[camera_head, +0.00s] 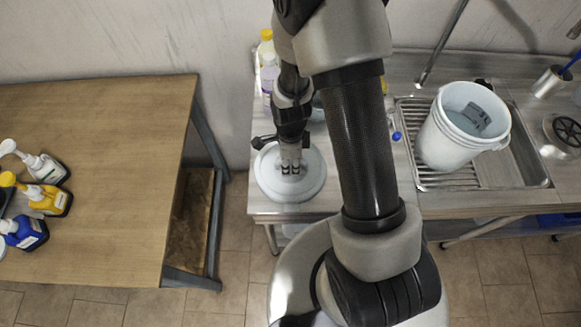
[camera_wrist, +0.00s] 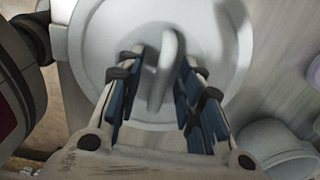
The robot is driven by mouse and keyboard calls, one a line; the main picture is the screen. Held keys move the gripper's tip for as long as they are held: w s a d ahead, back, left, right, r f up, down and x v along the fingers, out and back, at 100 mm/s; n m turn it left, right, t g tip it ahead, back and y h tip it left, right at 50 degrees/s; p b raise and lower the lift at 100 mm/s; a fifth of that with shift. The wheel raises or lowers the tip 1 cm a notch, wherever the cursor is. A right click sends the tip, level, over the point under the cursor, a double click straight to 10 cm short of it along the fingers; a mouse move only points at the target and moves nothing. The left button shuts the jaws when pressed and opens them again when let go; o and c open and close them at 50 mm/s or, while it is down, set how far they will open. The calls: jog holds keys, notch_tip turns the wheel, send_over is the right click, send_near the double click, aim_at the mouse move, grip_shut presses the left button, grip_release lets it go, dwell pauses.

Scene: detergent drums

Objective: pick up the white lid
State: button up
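The white lid (camera_head: 268,181) lies flat near the left end of the metal counter. In the wrist view the round lid (camera_wrist: 105,40) fills the upper middle, with an upright handle (camera_wrist: 168,62) at its centre. My gripper (camera_head: 291,169) points down over the middle of the lid. In the wrist view my gripper (camera_wrist: 163,68) has its two blue-padded fingers apart, one on each side of the handle. Gaps show between the pads and the handle, though contact at the tips is hard to judge. My arm covers part of the counter beside the lid.
Yellow-capped and purple bottles (camera_head: 268,70) stand behind the lid. A wooden table (camera_head: 110,150) with several pump bottles (camera_head: 45,168) is at left, across a gap.

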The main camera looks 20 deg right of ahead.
jog(key=shift+c, duration=0.4)
grip_shut()
